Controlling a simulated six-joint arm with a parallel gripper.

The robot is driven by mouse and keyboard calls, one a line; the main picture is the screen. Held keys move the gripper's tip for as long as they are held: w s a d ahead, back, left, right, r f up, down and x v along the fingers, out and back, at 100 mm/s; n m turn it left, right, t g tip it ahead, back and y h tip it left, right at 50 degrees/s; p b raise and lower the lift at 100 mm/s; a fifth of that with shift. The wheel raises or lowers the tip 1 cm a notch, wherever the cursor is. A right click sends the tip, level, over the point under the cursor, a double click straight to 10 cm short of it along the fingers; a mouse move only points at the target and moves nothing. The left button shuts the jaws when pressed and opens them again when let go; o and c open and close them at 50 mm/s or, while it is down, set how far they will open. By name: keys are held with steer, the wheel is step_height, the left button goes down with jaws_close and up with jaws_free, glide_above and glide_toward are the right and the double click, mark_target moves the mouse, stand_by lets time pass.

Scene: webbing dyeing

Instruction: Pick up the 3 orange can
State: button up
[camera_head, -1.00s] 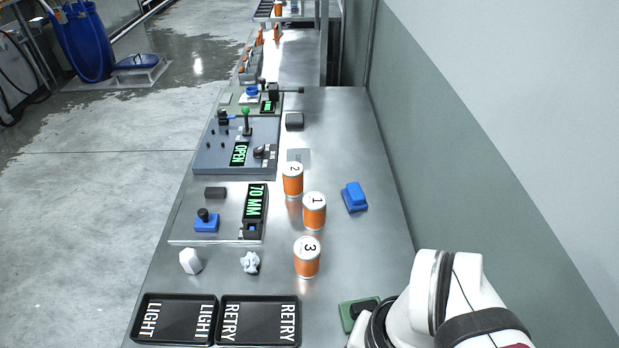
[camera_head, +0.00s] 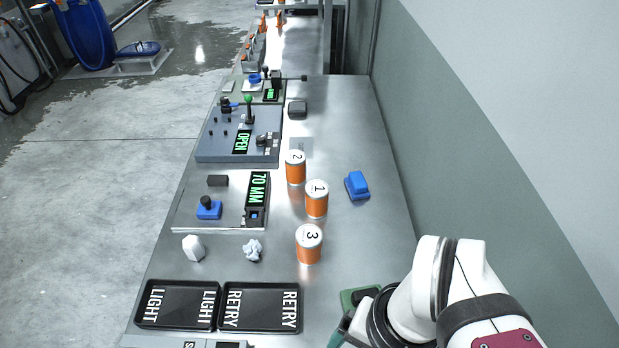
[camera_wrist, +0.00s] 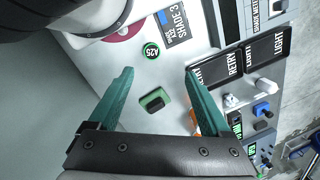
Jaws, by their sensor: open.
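The orange can with a white lid marked 3 (camera_head: 308,246) stands upright on the metal table, nearest of the three orange cans in the head view. The can marked 1 (camera_head: 316,200) and the can marked 2 (camera_head: 295,168) stand behind it. My gripper (camera_wrist: 158,72) shows two green fingers spread apart, with nothing held. In the wrist view, a green block with a dark top (camera_wrist: 155,100) lies on the table between and below the fingers. A bit of orange (camera_wrist: 196,128) shows by the right finger, mostly hidden.
Two black trays, LIGHT (camera_head: 178,305) and RETRY (camera_head: 262,307), sit at the front left. A blue block (camera_head: 357,186) lies right of can 1. White lumps (camera_head: 253,250) and the 70 MM panel (camera_head: 226,203) are to the left. A wall bounds the right.

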steer(key=shift+o, duration=1)
steer(key=m+y, duration=0.8)
steer(key=m, duration=0.1)
glide_above(309, 246)
steer(key=s+d, duration=0.1)
steer(key=s, duration=0.8)
step_height(309, 246, down, 3)
steer(key=w+d+f+m+t+y, duration=0.1)
steer(key=w+f+m, duration=0.1)
steer(key=f, duration=0.3)
steer(key=w+d+f+m+t+y, duration=0.1)
steer(key=w+f+m, duration=0.1)
steer(key=w+f, duration=0.3)
steer(key=w+d+f+m+t+y, duration=0.1)
steer(key=w+f+m+t, duration=0.1)
steer(key=f, duration=0.3)
steer(key=shift+w+d+m, duration=0.25)
steer(key=shift+w+m, duration=0.05)
steer(key=shift+w, duration=0.5)
steer(key=x, duration=0.5)
jaws_close()
